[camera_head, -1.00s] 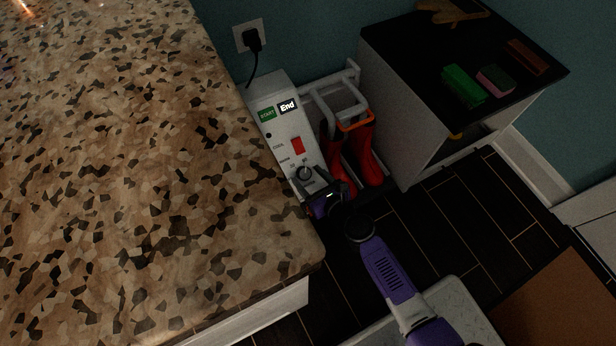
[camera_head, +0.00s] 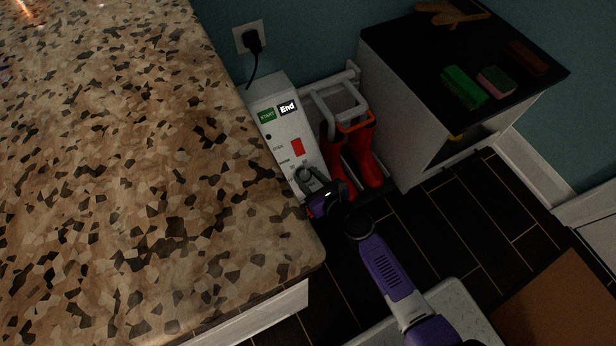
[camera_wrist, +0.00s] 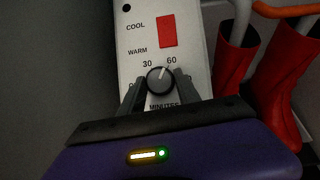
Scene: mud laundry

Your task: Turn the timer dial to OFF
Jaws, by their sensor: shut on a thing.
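The timer dial (camera_wrist: 160,80) is a round dark knob with a light pointer line on a white control panel (camera_wrist: 193,72). In the wrist view its pointer leans up and slightly right, between the 30 and 60 marks and nearer 60. The word MINUTES shows below it; the mark at its lower left is mostly hidden by a finger. My gripper (camera_wrist: 160,92) has a finger on each side of the dial and is shut on it. In the head view the dial (camera_head: 304,173) shows just beyond my gripper (camera_head: 309,180).
A red switch (camera_head: 298,147) and START and End labels sit higher on the panel. Red boots (camera_head: 364,155) on a rack stand close to the right. The speckled countertop (camera_head: 150,180) edges the left. A cabinet (camera_head: 400,110) stands farther right.

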